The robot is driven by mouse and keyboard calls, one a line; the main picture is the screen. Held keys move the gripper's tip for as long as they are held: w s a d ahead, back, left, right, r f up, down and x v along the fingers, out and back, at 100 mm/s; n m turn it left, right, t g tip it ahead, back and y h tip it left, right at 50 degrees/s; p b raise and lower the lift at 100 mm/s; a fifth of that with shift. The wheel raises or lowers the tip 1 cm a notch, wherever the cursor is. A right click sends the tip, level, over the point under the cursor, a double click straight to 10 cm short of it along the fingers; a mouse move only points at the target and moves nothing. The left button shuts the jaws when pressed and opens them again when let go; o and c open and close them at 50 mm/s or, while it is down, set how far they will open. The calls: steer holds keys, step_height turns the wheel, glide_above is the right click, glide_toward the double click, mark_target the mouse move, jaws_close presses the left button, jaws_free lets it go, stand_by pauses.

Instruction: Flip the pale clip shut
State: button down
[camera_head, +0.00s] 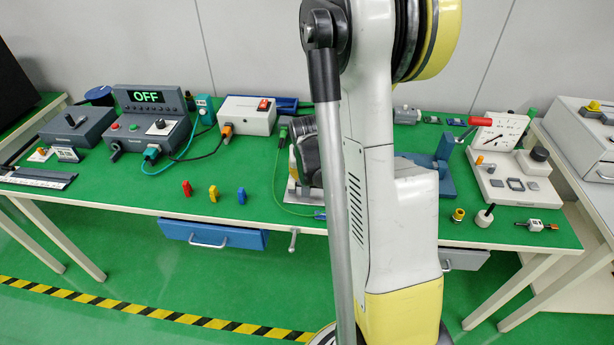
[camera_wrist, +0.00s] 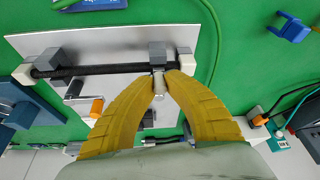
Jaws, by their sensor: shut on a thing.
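My gripper (camera_wrist: 160,76) shows in the wrist view with its two curved yellow fingers closed together at the tips. Between the fingertips is a small pale, silvery piece (camera_wrist: 159,86), which looks like the pale clip; the fingers partly cover it. It lies by a black rod (camera_wrist: 105,70) that runs across a light metal plate (camera_wrist: 110,42). A grey block (camera_wrist: 157,54) stands just beyond the fingertips at the rod's right end. Whether the clip is over the rod I cannot tell. In the head view my arm hides the fingertips and the clip.
A second grey block (camera_wrist: 50,60) and a small lever with a dark grip (camera_wrist: 74,89) are on the plate's left side. A blue fixture (camera_wrist: 30,112) stands further left. Blue, yellow and red clips (camera_head: 213,194) stand left of my arm on the green table.

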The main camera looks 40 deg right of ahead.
steer(key=c, duration=1.4)
jaws_free()
steer(key=shift+w, duration=0.1)
steer(key=v, duration=1.2)
